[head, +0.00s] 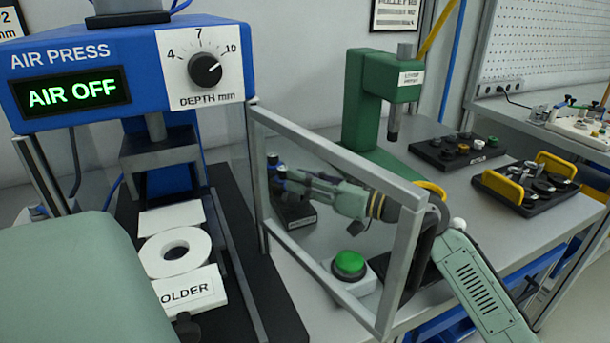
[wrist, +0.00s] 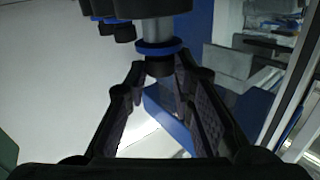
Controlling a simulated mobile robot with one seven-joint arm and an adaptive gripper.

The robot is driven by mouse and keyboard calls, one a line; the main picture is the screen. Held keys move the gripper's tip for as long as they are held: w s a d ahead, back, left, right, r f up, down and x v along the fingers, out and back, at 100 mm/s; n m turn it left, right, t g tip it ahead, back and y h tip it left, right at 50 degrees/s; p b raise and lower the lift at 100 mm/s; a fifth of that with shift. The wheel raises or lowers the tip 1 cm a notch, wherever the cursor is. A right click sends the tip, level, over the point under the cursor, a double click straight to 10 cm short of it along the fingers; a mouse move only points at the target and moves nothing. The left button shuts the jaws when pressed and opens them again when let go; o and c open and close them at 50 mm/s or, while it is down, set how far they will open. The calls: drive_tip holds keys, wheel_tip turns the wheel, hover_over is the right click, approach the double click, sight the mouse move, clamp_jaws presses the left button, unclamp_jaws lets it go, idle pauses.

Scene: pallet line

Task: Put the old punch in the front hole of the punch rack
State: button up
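The punch rack (head: 294,211) is a small black block with a white label, behind the guard frame in the head view. Dark punches with blue collars (head: 276,172) stand at it, partly hidden by my gripper (head: 308,184). In the wrist view, a punch with a grey shaft, blue collar and black end (wrist: 160,48) lies ahead, between and just beyond the fingertips of my gripper (wrist: 160,72). The fingers are apart, with a gap beside the black end. More blue-collared pieces (wrist: 112,25) are to its left. I cannot tell which is the old punch, nor see the front hole clearly.
The blue air press (head: 120,65) reads AIR OFF, with a white ring and holder below. A metal guard frame (head: 400,265) stands before my arm. A green button (head: 349,264) is below my arm. A green lever press (head: 365,105) and black trays (head: 457,150) stand right.

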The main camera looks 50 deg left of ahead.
drive_tip(key=o, duration=0.5)
drive_tip(key=shift+c, duration=0.2)
drive_tip(key=b+v, duration=0.2)
drive_tip(key=v, duration=0.5)
drive_tip(key=shift+d, duration=0.25)
drive_tip(key=shift+r, duration=0.1)
